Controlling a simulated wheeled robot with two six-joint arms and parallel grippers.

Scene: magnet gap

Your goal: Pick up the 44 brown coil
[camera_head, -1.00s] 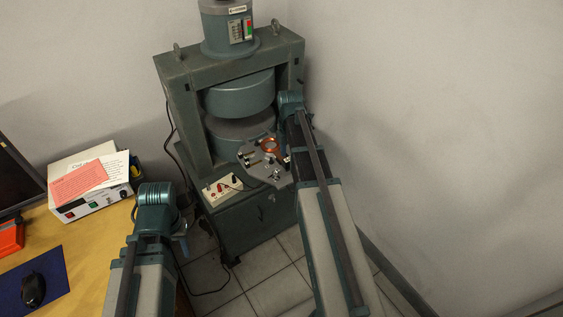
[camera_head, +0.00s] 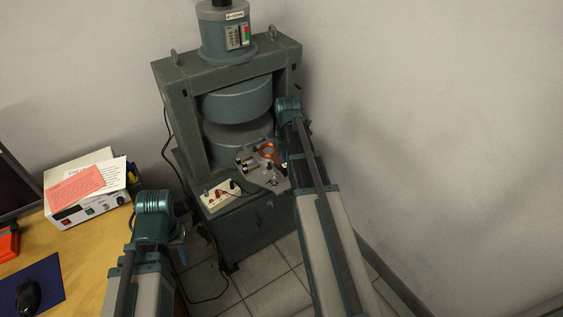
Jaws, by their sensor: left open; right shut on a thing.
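The brown coil (camera_head: 268,151) is a small orange-brown ring at the grey plate (camera_head: 250,163) in front of the magnet's gap. Any number on it is too small to read. My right gripper (camera_head: 282,161) is at the coil's right side, partly hidden by its own arm, and is shut on the coil. Whether the coil touches the plate cannot be told. My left gripper (camera_head: 180,234) is open, low beside the table's right edge and far from the coil; its fingers are mostly hidden.
The large green magnet (camera_head: 237,102) stands behind the plate, its pole gap facing me. A white terminal box (camera_head: 220,193) with leads sits front left. The wooden table (camera_head: 92,250) at left holds a power supply (camera_head: 92,207) and mouse (camera_head: 28,297). Wall is close at right.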

